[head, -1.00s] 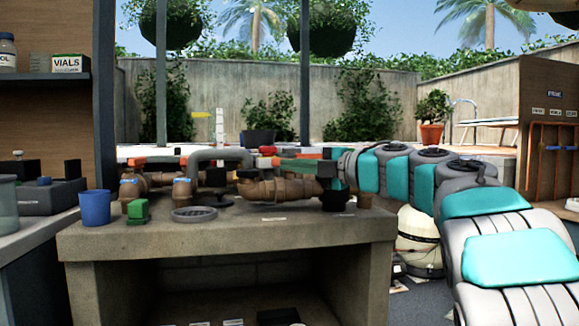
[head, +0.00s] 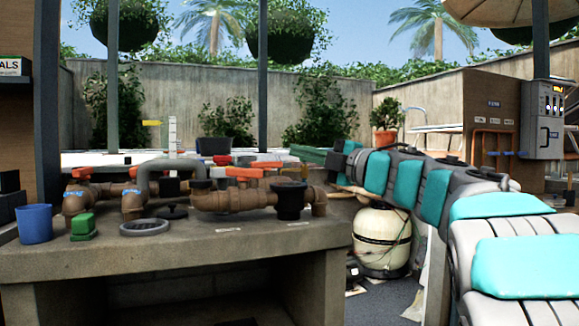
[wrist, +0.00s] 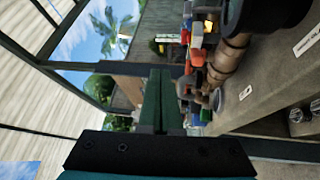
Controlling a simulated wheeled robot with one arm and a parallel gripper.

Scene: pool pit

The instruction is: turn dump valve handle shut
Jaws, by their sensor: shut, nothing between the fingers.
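Brown pipework (head: 235,198) with several orange-red valve handles lies on the stone bench. One orange-red handle (head: 244,173) sits on the near pipe, and another handle (head: 82,172) is at the left end. I cannot tell by label which is the dump valve handle. My gripper (head: 308,154) has green fingers and shows just above the right end of the pipework, apart from the near handle. In the wrist view its fingers (wrist: 163,98) are together and empty, with the pipes and handles to their right.
A blue cup (head: 34,223), a green block (head: 83,227) and a grey ring (head: 144,227) stand at the bench's left front. A cream tank (head: 382,240) stands on the floor right of the bench (head: 265,245). Open air surrounds my gripper above the bench.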

